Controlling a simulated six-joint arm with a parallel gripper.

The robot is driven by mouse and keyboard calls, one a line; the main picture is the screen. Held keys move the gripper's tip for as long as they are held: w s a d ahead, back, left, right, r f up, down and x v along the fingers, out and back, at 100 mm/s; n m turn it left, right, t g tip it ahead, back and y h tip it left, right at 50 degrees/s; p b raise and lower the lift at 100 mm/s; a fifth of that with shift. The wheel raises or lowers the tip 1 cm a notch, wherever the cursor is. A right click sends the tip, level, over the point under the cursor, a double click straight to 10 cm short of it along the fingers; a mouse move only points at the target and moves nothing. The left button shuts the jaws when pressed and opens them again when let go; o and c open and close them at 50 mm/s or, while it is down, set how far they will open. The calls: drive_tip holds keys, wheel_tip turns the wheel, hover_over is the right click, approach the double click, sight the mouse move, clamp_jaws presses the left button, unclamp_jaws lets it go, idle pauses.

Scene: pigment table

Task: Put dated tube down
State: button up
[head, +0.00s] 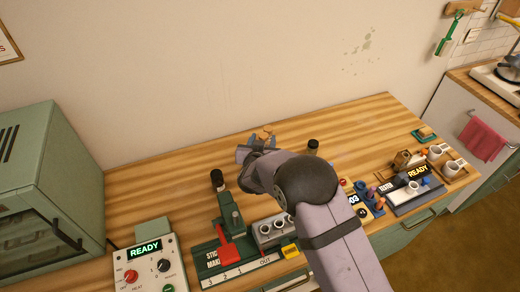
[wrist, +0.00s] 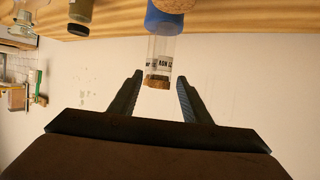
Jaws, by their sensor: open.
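A clear glass tube (wrist: 160,55) with a printed label and a cork stopper (wrist: 158,83) shows in the wrist view, which is upside down with the table at its top. The tube is upright, cork uppermost. Its lower end meets a blue holder (wrist: 163,20); I cannot tell how deep it sits. My gripper (wrist: 160,92) is open, with its two dark fingers on either side of the cork end and a gap at each side. In the head view my gripper (head: 252,148) is over the back of the table, and my arm hides the tube.
A green stamping device (head: 228,235) and a grey rack (head: 271,229) are at the front. A control box (head: 148,262) is at front left. The back-left tabletop is clear.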

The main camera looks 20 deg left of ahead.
drive_tip(key=b+v, duration=0.3)
drive_tip(key=v, duration=0.8)
drive_tip(key=shift+s+r, duration=0.2)
drive_tip(key=shift+s, duration=0.15)
drive_tip(key=shift+d, duration=0.1)
drive_tip(key=s+d+f+g, duration=0.15)
drive_tip(key=d+g, duration=0.45)
drive_tip(key=d, duration=1.2)
drive_tip(key=s+d+f+m+g+h, duration=0.1)
drive_tip(key=s+d+g, duration=0.2)
drive_tip(key=s+d, duration=0.6)
drive_tip(key=s+d+f+m+g+h, duration=0.1)
drive_tip(key=s+d+g, duration=0.3)
drive_tip(key=s+d, duration=0.5)
drive_tip(key=shift+s+d+f+m+h, duration=0.45)
drive_tip(key=shift+d+h, duration=0.35)
drive_tip(key=shift+d, duration=0.25)
